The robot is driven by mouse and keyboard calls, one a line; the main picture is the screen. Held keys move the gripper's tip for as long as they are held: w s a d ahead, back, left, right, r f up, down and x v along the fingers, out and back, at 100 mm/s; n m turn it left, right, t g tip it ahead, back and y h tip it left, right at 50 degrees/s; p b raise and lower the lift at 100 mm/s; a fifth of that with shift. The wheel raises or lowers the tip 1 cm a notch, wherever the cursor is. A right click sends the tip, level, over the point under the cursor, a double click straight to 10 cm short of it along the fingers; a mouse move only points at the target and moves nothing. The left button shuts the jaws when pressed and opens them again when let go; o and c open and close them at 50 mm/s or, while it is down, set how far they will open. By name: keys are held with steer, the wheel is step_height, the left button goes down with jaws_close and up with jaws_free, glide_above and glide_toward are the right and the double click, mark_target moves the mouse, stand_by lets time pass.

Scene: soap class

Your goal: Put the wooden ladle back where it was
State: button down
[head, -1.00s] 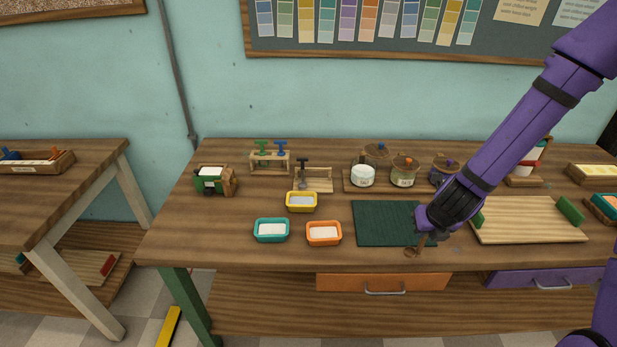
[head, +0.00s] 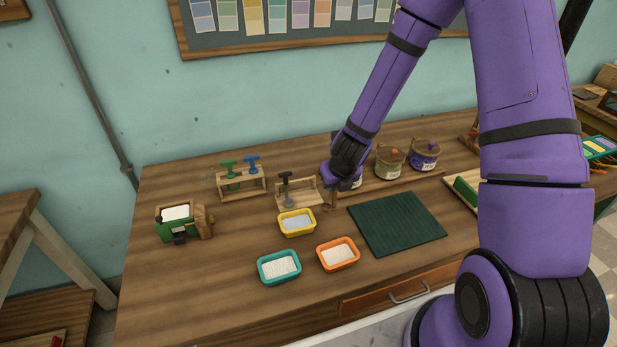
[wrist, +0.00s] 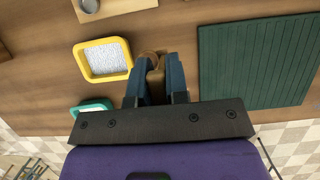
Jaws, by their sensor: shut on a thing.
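My gripper (head: 338,188) is over the back middle of the workbench, pointing down, just right of a small wooden stand with a dark grey tool. In the wrist view my gripper (wrist: 157,82) has its two blue fingers shut on the brown wooden ladle (wrist: 154,68). The ladle lies between the yellow tray and the green mat in that view. In the head view a small brown part of the ladle (head: 330,208) shows below the fingers, close to the bench top; I cannot tell whether it touches. Most of the ladle is hidden by the fingers.
A yellow tray (head: 297,223), an orange tray (head: 338,254) and a teal tray (head: 279,267) stand in front. A green mat (head: 398,222) lies to the right. Lidded jars (head: 390,162) stand behind it; one is partly hidden by my gripper. The small wooden stand (head: 296,198) is close by.

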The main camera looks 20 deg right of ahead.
steer(key=shift+w+a+f, duration=0.35)
steer(key=shift+w+f, duration=0.4)
steer(key=shift+w, duration=1.1)
steer(key=shift+w+a+f, duration=0.3)
steer(key=shift+w+f, duration=0.45)
steer(key=shift+w, duration=1.1)
steer(key=shift+w+a+f, duration=0.35)
steer(key=shift+w+f, duration=0.4)
steer(key=shift+w, duration=1.1)
steer(key=c, duration=1.1)
jaws_free()
steer(key=shift+f, duration=0.1)
steer(key=shift+v, duration=6.05)
